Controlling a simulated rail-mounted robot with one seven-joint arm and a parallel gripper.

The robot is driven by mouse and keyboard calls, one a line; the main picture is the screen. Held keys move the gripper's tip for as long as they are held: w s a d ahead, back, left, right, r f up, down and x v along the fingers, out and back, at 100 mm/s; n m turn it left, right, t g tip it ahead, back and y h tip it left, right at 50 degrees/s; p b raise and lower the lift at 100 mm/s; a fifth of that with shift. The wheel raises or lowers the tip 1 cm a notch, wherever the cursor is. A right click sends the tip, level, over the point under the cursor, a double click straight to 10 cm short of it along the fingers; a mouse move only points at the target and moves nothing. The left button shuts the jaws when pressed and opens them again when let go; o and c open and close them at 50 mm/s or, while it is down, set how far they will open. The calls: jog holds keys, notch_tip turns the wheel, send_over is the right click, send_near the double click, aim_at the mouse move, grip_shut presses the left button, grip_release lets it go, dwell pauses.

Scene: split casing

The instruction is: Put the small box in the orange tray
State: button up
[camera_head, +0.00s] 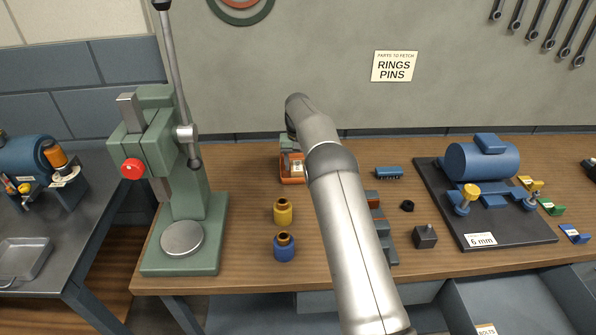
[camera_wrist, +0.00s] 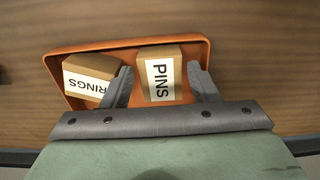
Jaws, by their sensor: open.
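The orange tray (camera_wrist: 130,43) lies on the wooden bench in the wrist view; it also shows in the head view (camera_head: 291,181), partly behind my arm. Two small tan boxes with white labels are in the tray. The box marked PINS (camera_wrist: 158,53) is in the right part, between my fingers. The box marked RINGS (camera_wrist: 85,68) is in the left part, tilted in the picture. My gripper (camera_wrist: 160,74) is open, with one finger on each side of the PINS box and gaps showing. The left finger is close to the RINGS box.
A green press (camera_head: 180,235) stands left of the tray. A yellow bottle (camera_head: 283,211) and a blue bottle (camera_head: 284,247) stand in front of it. A dark plate (camera_head: 440,205) with a blue motor (camera_head: 482,160) lies at right. A wall sign (camera_head: 395,67) reads RINGS PINS.

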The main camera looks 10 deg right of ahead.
aim_at(298, 169)
notch_tip(298, 169, up, 9)
jog(key=s+r, duration=0.6)
jog(key=s, duration=0.3)
jog(key=s+r, duration=0.5)
jog(key=s, duration=0.4)
jog(key=s+f, duration=0.3)
jog(key=s, duration=1.3)
jog(key=s+f+n, duration=0.1)
jog(key=s+f, duration=0.3)
jog(key=s, duration=1.2)
jog(key=shift+d+f+t, duration=0.2)
jog(key=shift+d+t, duration=0.1)
jog(key=shift+t, duration=0.1)
